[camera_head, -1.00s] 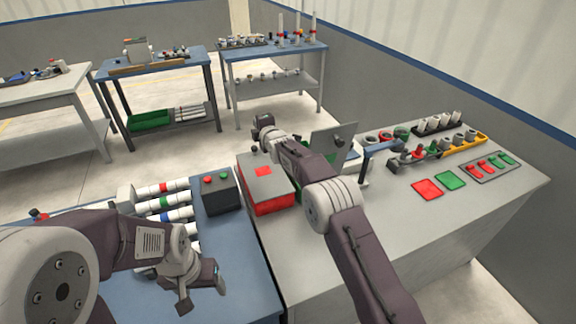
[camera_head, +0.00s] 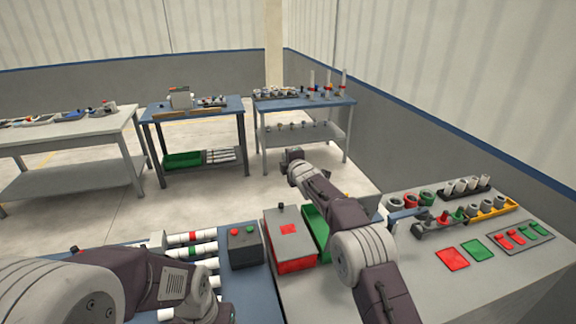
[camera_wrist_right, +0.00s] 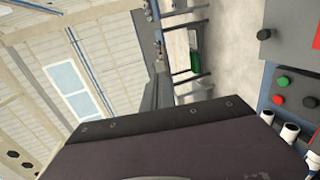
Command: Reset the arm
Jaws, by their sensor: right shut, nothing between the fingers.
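My right arm comes in from the bottom right in the head view and reaches forward over the grey bench. My right gripper (camera_head: 292,155) is at its far end, shut and empty, in the air above the floor between the benches and the back tables. My left arm comes in from the left, low over the blue bench. My left gripper (camera_head: 208,306) is cut off by the bottom edge, so its fingers cannot be made out. The right wrist view is mostly filled by a dark part of my own arm, and no fingertips show there.
A red box (camera_head: 290,263) and a green bin (camera_head: 317,226) stand under my right arm. A black button box (camera_head: 243,247) and white pipes (camera_head: 200,250) lie on the blue bench. Pipe racks (camera_head: 465,215) and red and green pads stand at right. Open floor lies behind.

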